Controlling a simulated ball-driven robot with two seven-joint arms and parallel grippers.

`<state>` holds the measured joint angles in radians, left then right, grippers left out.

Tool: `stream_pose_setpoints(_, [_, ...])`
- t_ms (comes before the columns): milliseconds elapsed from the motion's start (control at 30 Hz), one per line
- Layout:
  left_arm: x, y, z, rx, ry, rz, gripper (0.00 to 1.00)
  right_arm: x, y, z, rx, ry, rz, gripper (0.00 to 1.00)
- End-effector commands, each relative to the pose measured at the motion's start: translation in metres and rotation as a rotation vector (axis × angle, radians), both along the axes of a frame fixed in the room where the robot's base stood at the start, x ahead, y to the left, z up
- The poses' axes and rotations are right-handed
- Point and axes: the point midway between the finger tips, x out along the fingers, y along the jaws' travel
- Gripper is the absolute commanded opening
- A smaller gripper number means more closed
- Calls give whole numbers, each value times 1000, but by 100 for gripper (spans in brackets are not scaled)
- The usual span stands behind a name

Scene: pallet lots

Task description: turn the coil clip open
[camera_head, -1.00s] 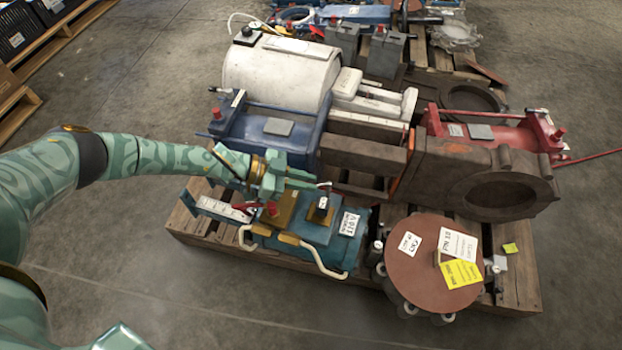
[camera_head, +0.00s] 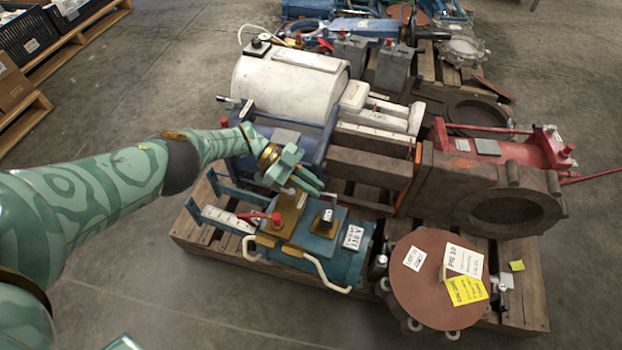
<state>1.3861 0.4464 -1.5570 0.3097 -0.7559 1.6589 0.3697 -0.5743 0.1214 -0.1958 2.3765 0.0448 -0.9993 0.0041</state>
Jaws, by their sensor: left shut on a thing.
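A black block with a white marked top (camera_head: 327,220) stands on the unit just below the fingertips. A red-handled lever (camera_head: 262,216) lies left of it. My right gripper is not in view.
The unit sits on a wooden pallet (camera_head: 215,248). A brown round cover (camera_head: 420,290) with tags is at its right. Floor is clear in front.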

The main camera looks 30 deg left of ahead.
Motion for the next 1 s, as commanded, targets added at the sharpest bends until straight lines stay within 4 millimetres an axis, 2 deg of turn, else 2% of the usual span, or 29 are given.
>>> stream_pose_setpoints(367, [-1,-1,0,-2,2,-3,0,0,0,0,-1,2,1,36])
stream_pose_setpoints(400, [-1,-1,0,-2,2,-3,22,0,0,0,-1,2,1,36])
stream_pose_setpoints(467, [-1,-1,0,-2,2,-3,36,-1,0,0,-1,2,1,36])
stream_pose_setpoints(867, [0,0,1,-2,1,-1,36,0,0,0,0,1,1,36])
stream_pose_setpoints(1000, [-6,1,10,-2,-2,0,36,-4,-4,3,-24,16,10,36])
